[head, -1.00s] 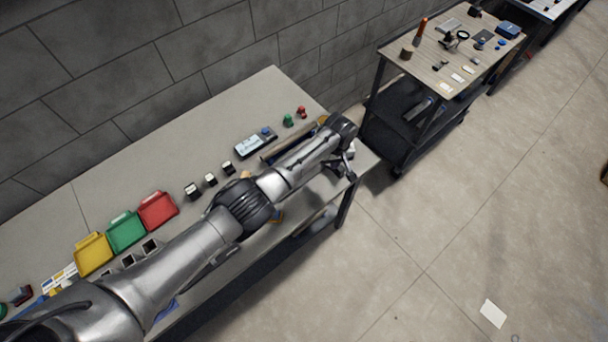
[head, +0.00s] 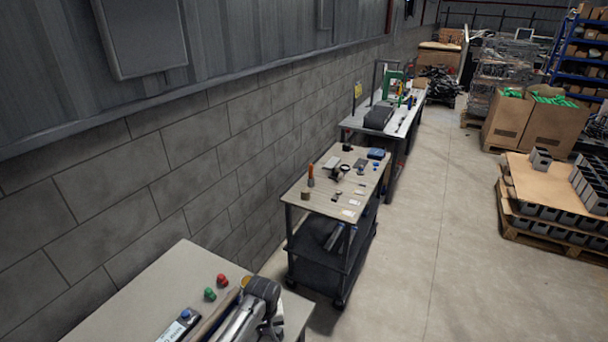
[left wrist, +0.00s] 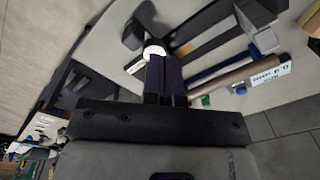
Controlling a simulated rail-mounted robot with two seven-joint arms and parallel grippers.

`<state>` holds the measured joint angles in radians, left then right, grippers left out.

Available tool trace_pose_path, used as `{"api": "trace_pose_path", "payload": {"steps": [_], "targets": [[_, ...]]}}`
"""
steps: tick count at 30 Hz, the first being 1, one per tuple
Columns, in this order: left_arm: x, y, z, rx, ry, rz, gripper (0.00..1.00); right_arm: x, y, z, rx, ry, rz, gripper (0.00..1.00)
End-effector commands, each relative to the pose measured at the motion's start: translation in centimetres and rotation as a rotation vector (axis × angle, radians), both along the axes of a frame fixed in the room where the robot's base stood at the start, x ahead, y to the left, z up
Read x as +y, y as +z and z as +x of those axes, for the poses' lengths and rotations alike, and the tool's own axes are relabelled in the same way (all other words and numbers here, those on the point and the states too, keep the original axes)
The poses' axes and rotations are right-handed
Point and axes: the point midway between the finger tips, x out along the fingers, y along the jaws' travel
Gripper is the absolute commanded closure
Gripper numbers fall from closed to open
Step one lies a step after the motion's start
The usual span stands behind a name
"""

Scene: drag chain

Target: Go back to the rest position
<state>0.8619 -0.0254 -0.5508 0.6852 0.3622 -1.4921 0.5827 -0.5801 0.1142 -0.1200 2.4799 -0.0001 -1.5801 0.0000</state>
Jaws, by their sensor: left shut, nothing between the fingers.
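My left arm comes in at the bottom of the head view, over the right end of the grey workbench (head: 150,285). My left gripper (head: 269,328) hangs near the bench's right edge, partly cut off by the frame. In the left wrist view its dark fingers (left wrist: 165,75) are together with nothing between them. Below them lie a blue-handled tool (left wrist: 222,68), a tan rod (left wrist: 232,75) and dark bars; I cannot tell whether the fingers touch any. My right gripper is not in view.
A green button (head: 210,294) and a red button (head: 222,280) stand on the bench near my arm. A blue-topped meter (head: 180,325) lies nearby. A cart (head: 320,207) with small tools stands beyond. Open floor (head: 430,240) lies to the right, with pallets (head: 550,225) farther right.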

Motion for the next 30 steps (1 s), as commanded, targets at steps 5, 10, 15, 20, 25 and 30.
{"api": "trace_pose_path", "payload": {"steps": [5,10,15,20,25,30], "targets": [[-2.4,6.0,2.4,-0.157,-0.258,0.009,1.00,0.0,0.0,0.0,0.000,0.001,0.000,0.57],[-4.3,13.5,4.2,-0.351,-0.429,0.018,1.00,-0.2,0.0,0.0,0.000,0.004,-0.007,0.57],[-4.9,23.1,4.0,-0.601,-0.564,0.045,1.00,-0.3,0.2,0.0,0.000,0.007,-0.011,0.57],[-3.3,28.3,0.5,-0.783,-0.611,0.069,1.00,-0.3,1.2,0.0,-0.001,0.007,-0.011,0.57],[0.1,30.3,-5.6,-0.906,-0.572,0.079,1.00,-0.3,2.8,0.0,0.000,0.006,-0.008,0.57],[4.3,29.4,-13.3,-0.942,-0.481,0.077,1.00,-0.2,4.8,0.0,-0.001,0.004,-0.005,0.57]]}}
